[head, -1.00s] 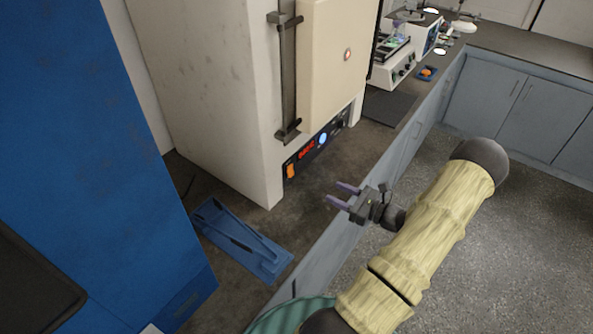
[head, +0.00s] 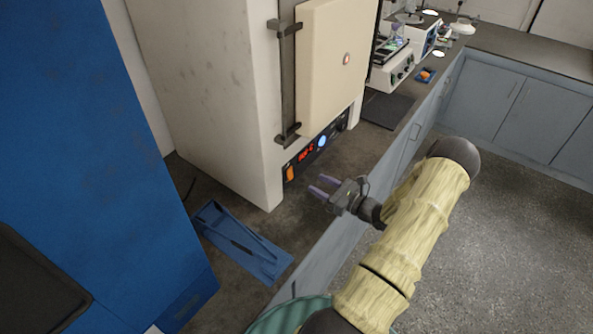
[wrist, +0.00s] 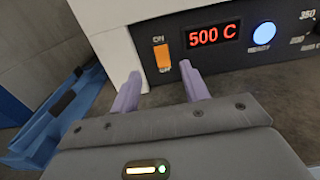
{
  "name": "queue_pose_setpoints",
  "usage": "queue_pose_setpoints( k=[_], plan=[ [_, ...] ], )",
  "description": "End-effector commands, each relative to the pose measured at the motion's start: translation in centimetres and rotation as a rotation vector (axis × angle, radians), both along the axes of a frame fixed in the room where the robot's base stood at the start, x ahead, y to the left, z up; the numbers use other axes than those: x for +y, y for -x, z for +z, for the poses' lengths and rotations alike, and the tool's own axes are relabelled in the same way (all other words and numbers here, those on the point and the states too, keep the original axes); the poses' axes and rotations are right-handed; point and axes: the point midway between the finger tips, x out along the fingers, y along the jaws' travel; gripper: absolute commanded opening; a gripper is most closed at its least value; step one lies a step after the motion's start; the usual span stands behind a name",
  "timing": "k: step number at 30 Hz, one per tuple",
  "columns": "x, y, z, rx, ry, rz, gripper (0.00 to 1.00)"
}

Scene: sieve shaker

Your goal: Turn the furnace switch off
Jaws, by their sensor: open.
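The furnace (head: 225,90) is a tall off-white box standing on the counter. Its black control panel (head: 318,147) runs along the bottom of the front. The furnace switch (head: 291,173) is an orange rocker at the panel's left end; in the wrist view the switch (wrist: 162,57) glows orange between ON and OFF labels. The red display (wrist: 214,34) reads 500 C. My gripper (head: 318,187) is open and empty, in front of and below the panel, apart from it. In the wrist view its purple fingertips (wrist: 161,84) point toward the switch, one on each side of it.
A blue tray-like holder (head: 240,243) lies on the counter left of my gripper. A large blue cabinet (head: 90,130) stands at the left. A dark mat (head: 387,108) and lab instruments (head: 392,70) are farther back. The counter in front of the furnace is clear.

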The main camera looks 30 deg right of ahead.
Motion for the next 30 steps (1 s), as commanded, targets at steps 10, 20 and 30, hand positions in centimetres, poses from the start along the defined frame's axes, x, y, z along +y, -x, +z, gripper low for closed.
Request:
queue_pose_setpoints(
  k=[10, 20, 30],
  plan=[
    [2.2, -5.9, 0.2, 0.0, 0.0, 0.003, 0.45],
    [3.2, -9.2, 0.0, 0.001, 0.0, 0.0, 0.45],
    [3.2, -9.3, 0.0, 0.0, 0.0, -0.001, 0.3]
  ],
)
